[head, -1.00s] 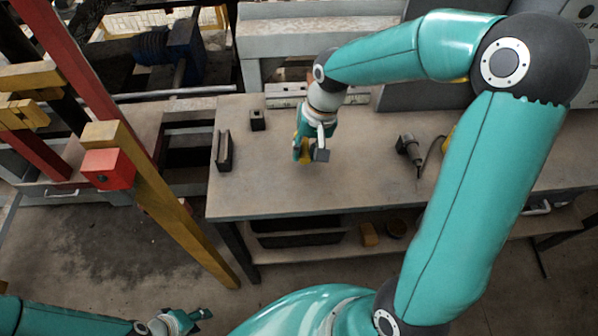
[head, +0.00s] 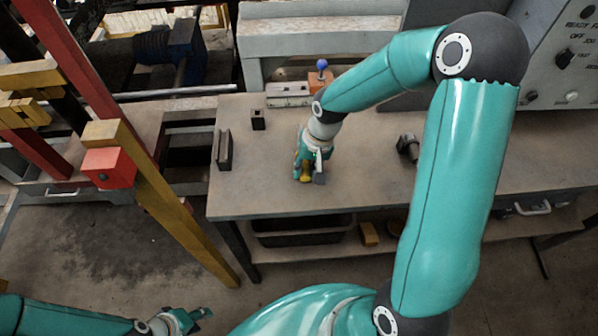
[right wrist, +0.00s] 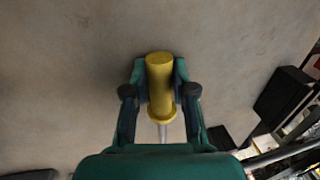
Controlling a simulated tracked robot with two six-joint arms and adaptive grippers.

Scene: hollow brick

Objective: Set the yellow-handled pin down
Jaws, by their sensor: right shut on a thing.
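The yellow-handled pin has its thick yellow handle (right wrist: 159,75) between the fingers of my right gripper (right wrist: 160,93) in the right wrist view. Its thin grey shaft (right wrist: 162,131) points back toward the palm. In the head view the handle (head: 305,178) shows as a small yellow patch at the tip of my right gripper (head: 309,176), low over the front middle of the bench. I cannot tell whether the pin touches the bench top. My left gripper (head: 191,318) is at the lower left, away from the bench, and too small to read.
The grey-brown bench top (head: 260,190) is clear around the right gripper. A small black block (head: 258,119) and a dark channel piece (head: 223,150) stand to the left. A dark tool (head: 408,148) lies to the right. A blue knob (head: 321,63) stands behind.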

